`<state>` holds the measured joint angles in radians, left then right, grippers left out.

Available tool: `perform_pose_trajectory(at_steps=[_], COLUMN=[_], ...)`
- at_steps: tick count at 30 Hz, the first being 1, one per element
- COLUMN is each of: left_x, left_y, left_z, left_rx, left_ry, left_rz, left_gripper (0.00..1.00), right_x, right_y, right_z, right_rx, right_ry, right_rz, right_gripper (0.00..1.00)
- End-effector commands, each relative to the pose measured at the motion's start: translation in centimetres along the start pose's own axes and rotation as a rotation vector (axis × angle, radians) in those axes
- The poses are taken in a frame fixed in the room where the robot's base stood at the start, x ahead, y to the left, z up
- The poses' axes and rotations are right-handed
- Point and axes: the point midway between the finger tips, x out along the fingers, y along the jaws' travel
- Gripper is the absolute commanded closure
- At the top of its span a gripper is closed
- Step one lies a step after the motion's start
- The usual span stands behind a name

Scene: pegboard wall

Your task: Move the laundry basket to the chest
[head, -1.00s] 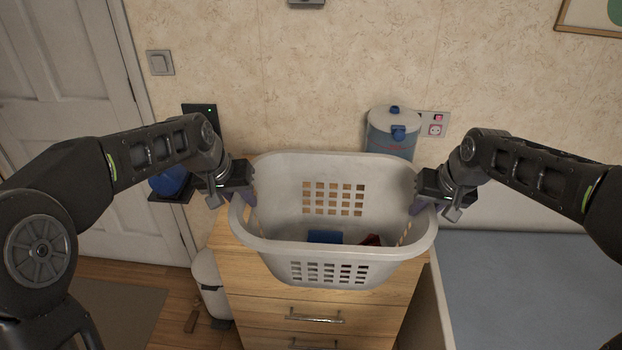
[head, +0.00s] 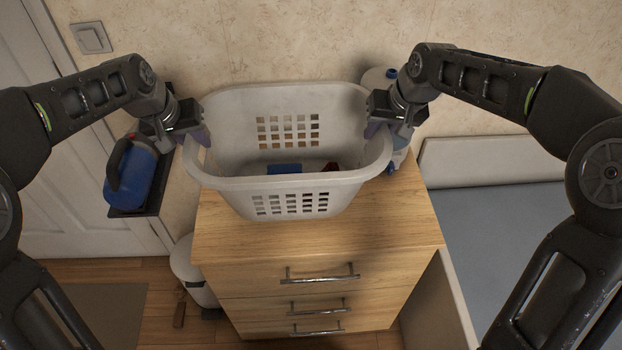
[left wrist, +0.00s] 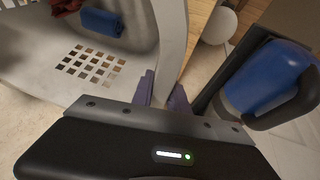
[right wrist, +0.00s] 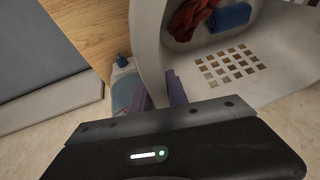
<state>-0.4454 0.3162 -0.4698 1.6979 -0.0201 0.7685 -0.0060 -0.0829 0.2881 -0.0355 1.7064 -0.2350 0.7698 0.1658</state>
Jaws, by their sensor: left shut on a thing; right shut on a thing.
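The white laundry basket (head: 290,184) is upright over the top of the wooden chest of drawers (head: 320,235), toward its back left. Whether its base touches the top I cannot tell. A blue rolled cloth (left wrist: 100,22) and a red cloth (right wrist: 190,18) lie inside it. My left gripper (head: 200,135) is shut on the basket's left rim, which also shows between its fingers in the left wrist view (left wrist: 165,90). My right gripper (head: 376,128) is shut on the right rim, as the right wrist view (right wrist: 175,90) shows.
A bottle-like container (head: 398,158) stands at the back right, partly hidden by my right gripper and the basket. A blue jug (head: 135,172) sits on a small dark wall shelf at the left. A white bin (head: 190,270) stands left of the chest. The chest's front right top is clear.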

Motion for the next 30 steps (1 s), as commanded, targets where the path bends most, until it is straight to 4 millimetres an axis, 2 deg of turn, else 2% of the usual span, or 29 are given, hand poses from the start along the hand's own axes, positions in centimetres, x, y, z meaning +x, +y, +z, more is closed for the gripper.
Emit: perform_pose_trajectory(at_steps=[11, 28, 29, 30], left_x=[0.7, 4.6, 4.6, 4.3], left_y=[-0.3, -1.1, -1.1, -1.0], left_z=[0.3, 1.9, 1.9, 1.8], left_rx=[0.001, 0.001, 0.001, 0.001], left_ry=[0.002, 0.002, 0.001, 0.001], left_rz=[-0.002, -0.002, -0.002, -0.002], left_gripper=[1.0, 1.0, 0.8, 0.76], right_x=[0.7, 4.6, 4.6, 4.3], right_y=[0.2, 1.0, 1.0, 1.0], right_z=[0.2, 1.9, 1.9, 1.7], right_rx=[0.0, 0.0, 0.0, 0.0], right_ry=[0.002, 0.003, 0.001, 0.001], right_rz=[0.001, 0.001, 0.001, 0.001], right_gripper=[1.0, 1.0, 0.8, 0.76])
